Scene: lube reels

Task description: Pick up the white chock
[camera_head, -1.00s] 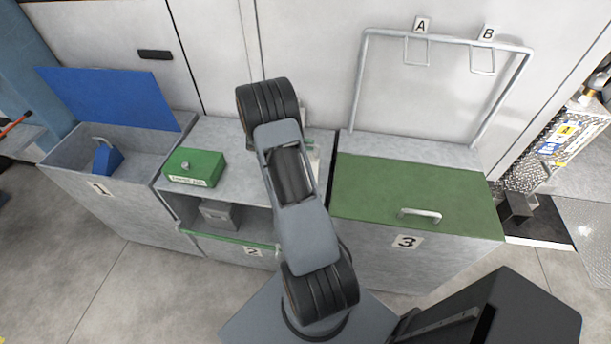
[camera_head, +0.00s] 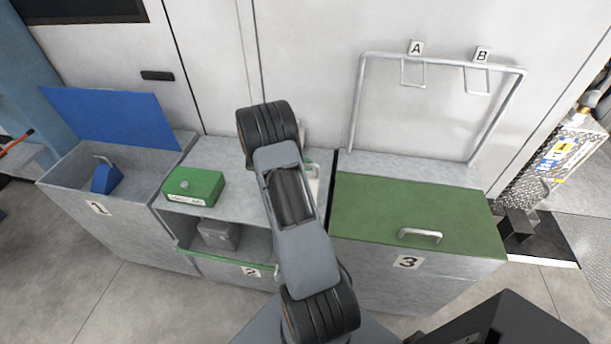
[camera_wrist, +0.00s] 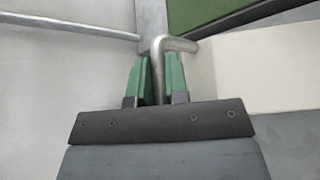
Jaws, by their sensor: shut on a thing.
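The white chock (camera_wrist: 270,70) shows at the right of the wrist view as a pale block with a bent metal handle (camera_wrist: 180,44). My gripper (camera_wrist: 158,75) has its green finger pads on both sides of the handle and is shut on it. In the head view my arm hides my gripper and most of the chock. Only a pale patch (camera_head: 313,185) shows beside the arm, at the middle bench. I cannot tell whether the chock is touching the surface under it.
Open bin 1 (camera_head: 60,178) holds a blue chock (camera_head: 107,178). A green box (camera_head: 194,187) stands on bench 2's top, with a grey box (camera_head: 217,235) on the shelf below. Bin 3's green lid (camera_head: 400,205) is closed. A rack (camera_head: 440,62) with hooks A and B stands behind it.

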